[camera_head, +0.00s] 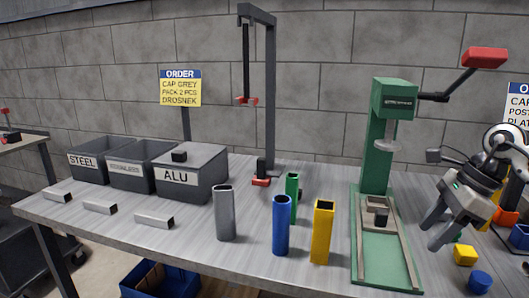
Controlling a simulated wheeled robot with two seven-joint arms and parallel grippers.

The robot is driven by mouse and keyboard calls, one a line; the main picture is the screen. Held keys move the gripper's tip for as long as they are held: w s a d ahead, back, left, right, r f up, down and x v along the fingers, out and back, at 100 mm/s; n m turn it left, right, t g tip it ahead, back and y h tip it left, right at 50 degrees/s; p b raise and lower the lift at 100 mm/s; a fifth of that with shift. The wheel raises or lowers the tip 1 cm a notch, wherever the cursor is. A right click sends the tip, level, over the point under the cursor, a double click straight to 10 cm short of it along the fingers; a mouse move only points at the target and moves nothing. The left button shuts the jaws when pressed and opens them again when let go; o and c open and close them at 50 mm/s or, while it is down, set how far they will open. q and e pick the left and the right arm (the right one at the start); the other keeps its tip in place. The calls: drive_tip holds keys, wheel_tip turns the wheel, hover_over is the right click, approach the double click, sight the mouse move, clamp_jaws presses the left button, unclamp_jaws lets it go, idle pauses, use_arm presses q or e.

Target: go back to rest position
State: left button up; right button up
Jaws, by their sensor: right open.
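My right gripper (434,231) is at the right side, just right of the green press (390,130). Its fingers point down and left, apart, with nothing seen between them. It appears above the table near the press base. My left gripper is out of view. Grey (224,213), blue (281,226), yellow (323,232) and green (292,188) hollow profiles stand upright on the table (190,235), left of the press.
Bins marked STEEL (88,160) and ALU (190,172) stand at the left, with several short metal pieces before them. A tall dark stand (268,90) rises behind the profiles.

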drive_tip(key=a+f+y, duration=0.1)
drive_tip(key=a, duration=0.3)
drive_tip(key=a+f+y, duration=0.1)
drive_tip(key=a, duration=0.2)
drive_tip(key=shift+w+f+y, duration=0.3)
drive_tip(key=shift+w+f, duration=0.05)
drive_tip(key=shift+w, duration=0.05)
drive_tip(key=s+a+r+m+t+y+p, duration=0.1)
drive_tip(key=s+a+m+t+y+p, duration=0.15)
drive_tip(key=a+m+t+y, duration=0.55)
drive_tip(key=s+a+m+t+y+p, duration=0.2)
drive_tip(key=s+a+m+y, duration=0.15)
drive_tip(key=a+m, duration=0.8)
use_arm(q)
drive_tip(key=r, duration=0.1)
drive_tip(key=p, duration=0.1)
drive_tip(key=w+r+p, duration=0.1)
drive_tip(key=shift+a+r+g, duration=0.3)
use_arm(e)
drive_tip(key=s+d+f+m+h, duration=0.4)
drive_tip(key=s+f+m+h, duration=0.3)
drive_tip(key=m, duration=0.7)
drive_tip(key=s+d+f+m+h, duration=0.4)
drive_tip(key=s+f+m+h, duration=0.4)
drive_tip(key=f+m, duration=0.3)
drive_tip(key=m, duration=0.4)
drive_tip(key=shift+f+g, duration=0.2)
drive_tip(key=shift+g, duration=0.2)
